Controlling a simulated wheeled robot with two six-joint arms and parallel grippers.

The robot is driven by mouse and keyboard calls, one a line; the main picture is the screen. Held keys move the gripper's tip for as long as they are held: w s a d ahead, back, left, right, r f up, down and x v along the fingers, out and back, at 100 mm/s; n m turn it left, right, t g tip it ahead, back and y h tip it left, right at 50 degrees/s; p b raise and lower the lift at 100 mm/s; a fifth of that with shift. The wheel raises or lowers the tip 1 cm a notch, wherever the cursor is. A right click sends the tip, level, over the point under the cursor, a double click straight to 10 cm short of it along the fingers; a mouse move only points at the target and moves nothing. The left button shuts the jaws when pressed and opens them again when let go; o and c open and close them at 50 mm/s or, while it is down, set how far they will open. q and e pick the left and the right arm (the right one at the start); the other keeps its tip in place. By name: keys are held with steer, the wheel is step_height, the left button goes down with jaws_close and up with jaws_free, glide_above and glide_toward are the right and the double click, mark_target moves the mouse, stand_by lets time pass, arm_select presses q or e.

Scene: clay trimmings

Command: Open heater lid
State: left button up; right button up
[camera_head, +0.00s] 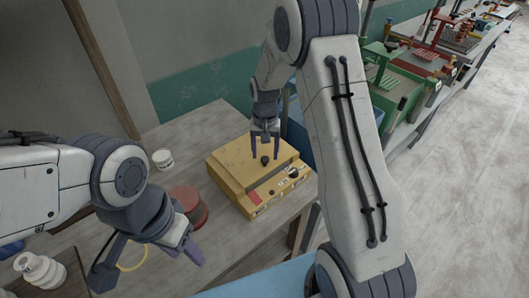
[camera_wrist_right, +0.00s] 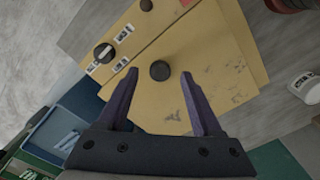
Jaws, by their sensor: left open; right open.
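The heater is a yellow box (camera_head: 257,203) on the table, with a flat yellow lid (camera_head: 238,165) that lies closed on top. A dark round knob (camera_head: 265,160) stands on the lid; it also shows in the right wrist view (camera_wrist_right: 160,70). My right gripper (camera_head: 266,152) is open above the lid, its purple fingers on either side of the knob. In the right wrist view the fingers (camera_wrist_right: 157,82) are apart, with the knob just beyond and between their tips; I see no contact. My left gripper (camera_head: 190,245) is open and empty at lower left, away from the heater.
A red-brown round block (camera_head: 188,206) is beside my left gripper. A white cup (camera_head: 163,159) stands left of the heater, and white containers (camera_head: 40,270) stand at lower left. Blue bins (camera_wrist_right: 75,115) are close beside the heater. A green wall strip runs behind the table.

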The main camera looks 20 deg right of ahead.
steer(key=shift+f, duration=0.75)
jaws_close()
stand_by(0.9)
